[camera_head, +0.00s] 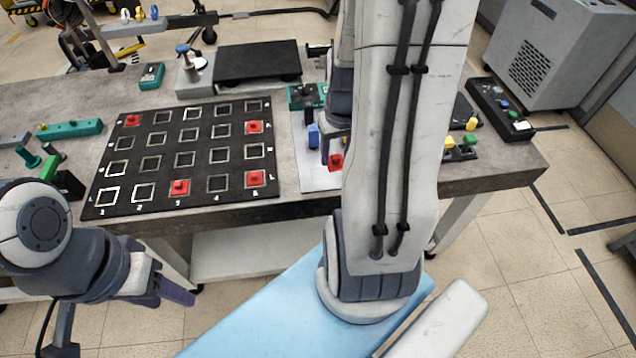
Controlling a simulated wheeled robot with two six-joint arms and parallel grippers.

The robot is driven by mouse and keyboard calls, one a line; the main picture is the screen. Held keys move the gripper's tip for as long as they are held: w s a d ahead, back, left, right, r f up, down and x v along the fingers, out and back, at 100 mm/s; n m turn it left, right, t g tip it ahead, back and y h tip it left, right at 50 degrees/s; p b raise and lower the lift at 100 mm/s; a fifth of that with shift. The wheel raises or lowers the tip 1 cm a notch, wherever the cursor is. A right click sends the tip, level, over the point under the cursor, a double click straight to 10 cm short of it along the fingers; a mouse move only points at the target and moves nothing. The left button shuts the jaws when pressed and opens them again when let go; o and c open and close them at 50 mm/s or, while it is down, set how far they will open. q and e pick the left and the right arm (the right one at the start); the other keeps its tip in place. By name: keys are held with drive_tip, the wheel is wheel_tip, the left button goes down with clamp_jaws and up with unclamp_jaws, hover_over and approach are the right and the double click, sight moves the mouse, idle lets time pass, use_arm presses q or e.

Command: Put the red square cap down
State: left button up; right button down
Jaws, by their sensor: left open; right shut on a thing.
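A red square cap (336,162) shows beside my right forearm, just under my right gripper (335,146), which is shut on it. The cap is over or on a light grey plate (312,180); I cannot tell if it touches. My forearm hides part of the gripper. More red square caps sit on a black grid board: one at back left (132,120), one at right (254,127), one at front right (255,179) and one at the front (180,187). My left gripper (172,290) is open and empty, in front of the table, below its edge.
The black board (166,133) has many empty white-outlined squares. A blue piece (313,136) stands left of the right gripper. Green parts (70,129) lie at the left, a black plate (257,62) at the back, and small coloured parts (470,125) at the right.

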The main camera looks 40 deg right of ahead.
drive_tip(key=s+d+m+b, duration=0.1)
drive_tip(key=s+d, duration=0.1)
drive_tip(key=s, duration=0.2)
drive_tip(key=w+f+p, duration=0.2)
drive_tip(key=w+p, duration=0.1)
drive_tip(key=w+f+p, duration=0.2)
drive_tip(key=w+p, duration=0.2)
drive_tip(key=w+a+f+p, duration=0.1)
drive_tip(key=w+f+p, duration=0.1)
drive_tip(key=w+p, duration=0.1)
drive_tip(key=shift+w+p, duration=0.2)
drive_tip(key=shift+p, duration=0.3)
drive_tip(key=shift+w+f, duration=0.2)
drive_tip(key=shift+f, duration=0.2)
use_arm(q)
wheel_tip(320, 180, up, 5)
drive_tip(key=b, duration=0.4)
use_arm(e)
wheel_tip(320, 180, down, 4)
drive_tip(key=shift+w+r, duration=0.1)
